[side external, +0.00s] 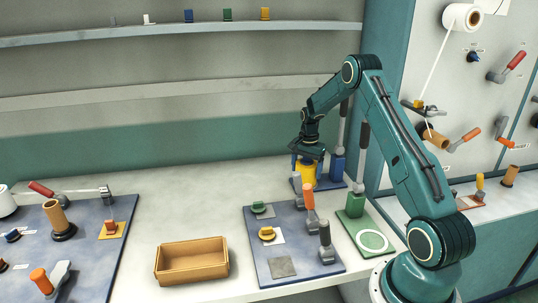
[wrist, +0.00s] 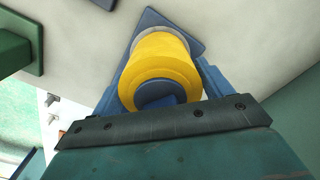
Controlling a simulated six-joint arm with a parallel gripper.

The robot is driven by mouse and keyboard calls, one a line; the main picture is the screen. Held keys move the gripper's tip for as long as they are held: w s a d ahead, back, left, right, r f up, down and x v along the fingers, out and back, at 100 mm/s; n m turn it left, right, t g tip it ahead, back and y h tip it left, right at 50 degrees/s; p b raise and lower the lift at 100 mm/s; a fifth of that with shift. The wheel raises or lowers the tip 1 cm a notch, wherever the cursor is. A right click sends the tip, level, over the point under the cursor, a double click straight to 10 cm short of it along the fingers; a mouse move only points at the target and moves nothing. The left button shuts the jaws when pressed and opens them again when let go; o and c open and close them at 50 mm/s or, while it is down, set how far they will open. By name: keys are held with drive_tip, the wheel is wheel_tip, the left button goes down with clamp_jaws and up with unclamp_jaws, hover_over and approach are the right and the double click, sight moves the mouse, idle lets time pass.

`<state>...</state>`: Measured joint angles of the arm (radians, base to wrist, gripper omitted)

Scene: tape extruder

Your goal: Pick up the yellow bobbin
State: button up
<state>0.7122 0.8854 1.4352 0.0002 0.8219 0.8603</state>
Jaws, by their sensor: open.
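The yellow bobbin (side external: 308,174) stands upright on a blue base under my gripper (side external: 307,163) in the side view. In the wrist view the yellow bobbin (wrist: 160,68) fills the middle, with a blue round core at its near end and a paler band at its far end. The blue fingers of my gripper (wrist: 158,85) are open, one on each side of the bobbin. I cannot tell if either finger touches it. Part of the bobbin is hidden by the gripper in the side view.
A blue clamp (side external: 337,166) stands close right of the bobbin, and a green clamp base (side external: 355,206) is nearer. A dark board (side external: 262,262) holds small green and yellow pieces and handles. A wooden box (side external: 191,262) stands on the table, with clear surface behind it.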

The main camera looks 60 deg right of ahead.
drive_tip(key=c, duration=1.1)
drive_tip(key=shift+c, duration=0.2)
drive_tip(key=shift+r, duration=0.2)
wheel_tip(320, 180, up, 20)
drive_tip(key=shift+f, duration=0.15)
